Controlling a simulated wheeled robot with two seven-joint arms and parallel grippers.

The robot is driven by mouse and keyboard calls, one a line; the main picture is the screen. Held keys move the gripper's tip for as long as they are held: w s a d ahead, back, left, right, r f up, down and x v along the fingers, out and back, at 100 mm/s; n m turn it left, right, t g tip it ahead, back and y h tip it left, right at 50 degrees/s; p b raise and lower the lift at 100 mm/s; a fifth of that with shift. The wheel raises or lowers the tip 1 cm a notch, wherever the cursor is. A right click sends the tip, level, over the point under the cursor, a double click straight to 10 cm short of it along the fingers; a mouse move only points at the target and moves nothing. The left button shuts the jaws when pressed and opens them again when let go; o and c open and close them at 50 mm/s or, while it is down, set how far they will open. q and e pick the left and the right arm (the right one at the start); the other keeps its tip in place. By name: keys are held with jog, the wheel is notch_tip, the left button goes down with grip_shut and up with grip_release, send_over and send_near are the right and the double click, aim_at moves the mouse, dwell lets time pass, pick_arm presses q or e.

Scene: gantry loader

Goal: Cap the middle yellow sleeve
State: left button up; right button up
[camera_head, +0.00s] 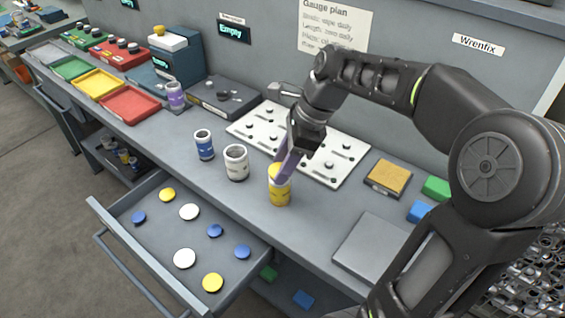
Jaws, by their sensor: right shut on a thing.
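The yellow sleeve (280,193) stands upright on the bench near the front edge, right of the white sleeve (236,163) and the blue sleeve (204,145). My right gripper (281,172) points down at its top, its purple fingers shut on a yellow cap (273,170), partly hidden by the fingers. The cap is at the sleeve's mouth; I cannot tell whether it is seated or just above. The open drawer holds a yellow cap at the back (167,194) and another yellow cap at the front (213,283). My left gripper is not in view.
The open drawer (120,247) juts out, with white caps (184,258) and blue caps (242,251) also inside. A white board with knobs (345,148) lies behind the sleeve. A grey plate (372,246) and a tan block (388,177) lie right. A purple sleeve (175,96) stands left.

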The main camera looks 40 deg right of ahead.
jog(key=shift+s+f, duration=0.15)
jog(key=shift+f, duration=0.35)
jog(key=o, duration=1.4)
jog(key=shift+r, duration=0.1)
jog(key=v, duration=0.7)
jog(key=shift+d+r, duration=0.1)
jog(key=shift+r, duration=0.3)
